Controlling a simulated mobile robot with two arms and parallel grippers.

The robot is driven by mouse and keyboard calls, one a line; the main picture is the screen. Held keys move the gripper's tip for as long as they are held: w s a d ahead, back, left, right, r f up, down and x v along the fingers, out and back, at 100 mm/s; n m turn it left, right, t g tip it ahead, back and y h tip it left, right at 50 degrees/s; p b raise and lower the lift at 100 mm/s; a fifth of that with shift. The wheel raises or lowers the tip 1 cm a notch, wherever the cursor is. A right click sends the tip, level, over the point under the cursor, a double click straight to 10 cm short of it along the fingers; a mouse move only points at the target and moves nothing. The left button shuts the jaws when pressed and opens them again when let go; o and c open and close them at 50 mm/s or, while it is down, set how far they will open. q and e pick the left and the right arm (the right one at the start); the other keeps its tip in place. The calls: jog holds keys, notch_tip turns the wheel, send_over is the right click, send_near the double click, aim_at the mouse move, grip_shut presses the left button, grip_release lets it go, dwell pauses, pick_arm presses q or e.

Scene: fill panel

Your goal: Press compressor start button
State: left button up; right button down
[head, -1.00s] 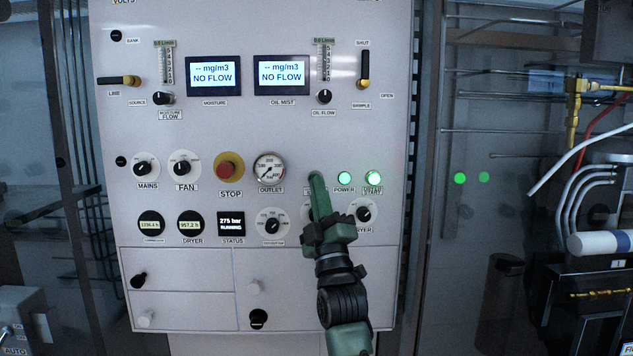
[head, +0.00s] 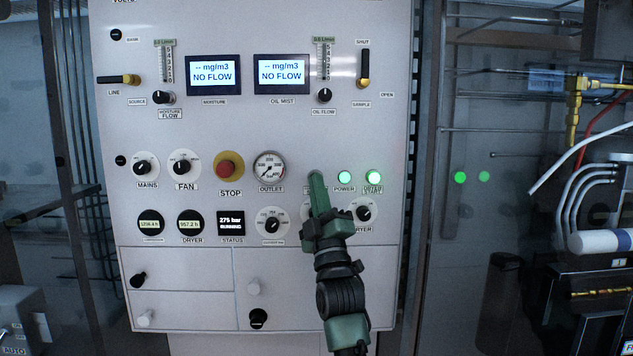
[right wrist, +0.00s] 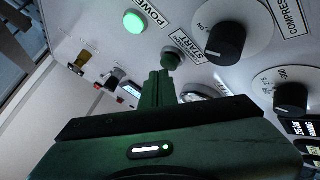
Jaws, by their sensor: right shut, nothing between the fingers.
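The compressor start button (right wrist: 172,60) is a small dark green round button beside a START label in the right wrist view. In the head view my right gripper (head: 317,178) hides it. The right gripper is shut and empty, its fingers pointing at the panel. In the right wrist view the fingertips (right wrist: 159,76) are right at the button; I cannot tell whether they touch it. The status display (head: 231,223) reads 275 bar RUNNING. My left gripper is not in view.
The outlet gauge (head: 269,168) and red stop button (head: 229,167) are to the left. The compressor knob (right wrist: 226,45) is close to the fingers.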

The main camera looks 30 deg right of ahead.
jog(key=shift+w+d, duration=0.25)
jog(key=shift+w, duration=0.15)
dwell(0.8)
jog(key=shift+s+a, duration=0.1)
dwell(0.4)
jog(key=shift+s+a, duration=0.4)
jog(key=shift+s, duration=0.25)
jog(key=shift+s, duration=0.1)
jog(key=shift+s+a+p, duration=0.2)
jog(key=shift+s+a, duration=0.25)
jog(key=shift+s, duration=0.25)
jog(key=shift+s+a+p, duration=0.15)
jog(key=shift+s+a, duration=0.25)
jog(key=shift+s, duration=0.25)
jog(key=shift+s+a+p, duration=0.2)
jog(key=shift+s+a, duration=0.25)
jog(key=shift+s, duration=0.25)
